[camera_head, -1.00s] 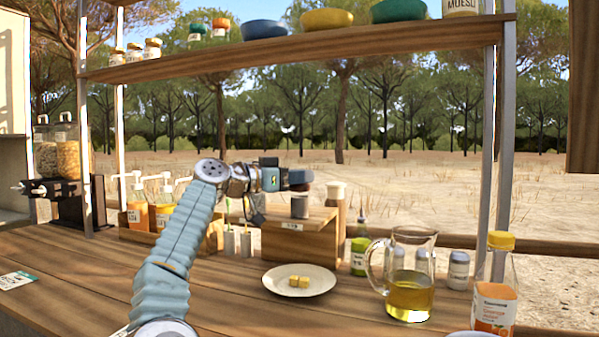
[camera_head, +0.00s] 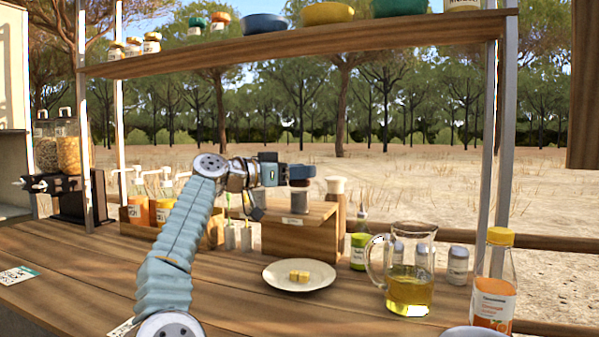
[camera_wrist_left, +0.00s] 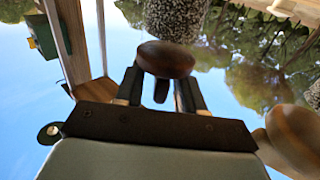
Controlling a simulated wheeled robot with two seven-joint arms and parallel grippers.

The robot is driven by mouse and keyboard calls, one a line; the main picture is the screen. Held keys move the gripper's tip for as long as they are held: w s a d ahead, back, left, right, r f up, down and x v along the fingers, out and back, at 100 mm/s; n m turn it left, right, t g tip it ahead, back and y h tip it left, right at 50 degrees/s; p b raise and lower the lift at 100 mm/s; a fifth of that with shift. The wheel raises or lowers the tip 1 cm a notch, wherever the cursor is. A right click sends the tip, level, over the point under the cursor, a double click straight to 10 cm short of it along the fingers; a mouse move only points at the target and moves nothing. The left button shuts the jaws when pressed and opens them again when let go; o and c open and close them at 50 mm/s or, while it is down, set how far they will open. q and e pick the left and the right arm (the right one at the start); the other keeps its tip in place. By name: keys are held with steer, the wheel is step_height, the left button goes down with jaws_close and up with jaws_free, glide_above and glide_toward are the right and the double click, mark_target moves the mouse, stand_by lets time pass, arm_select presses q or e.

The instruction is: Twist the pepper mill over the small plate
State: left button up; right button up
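The pepper mill (camera_head: 299,202) stands upright on the wooden box, with a dark brown knob above a grey body. In the left wrist view its knob (camera_wrist_left: 166,58) shows in front of the fingertips, and its peppercorn-filled body (camera_wrist_left: 176,18) shows at the top. My left gripper (camera_head: 300,171) reaches in from the left, just above the knob. Its two fingers look apart; whether they touch the mill is hard to see. The small plate (camera_head: 277,283) lies on the counter in front of the box, with yellow cubes (camera_head: 299,276) on it. My right gripper is not in view.
The wooden box (camera_head: 285,242) supports the mill. A glass jug (camera_head: 409,285) of yellow liquid and a juice bottle (camera_head: 494,285) stand right of the plate. Sauce bottles (camera_head: 139,207) stand in a crate at left. A shelf (camera_head: 300,44) spans above. The counter's front left is mostly clear.

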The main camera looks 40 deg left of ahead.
arm_select(q)
steer(key=shift+s+a+f, duration=0.1)
steer(key=shift+s, duration=0.1)
steer(key=b+v, duration=0.3)
steer(key=v, duration=1)
steer(key=shift+s+b, duration=0.2)
steer(key=shift+b, duration=0.1)
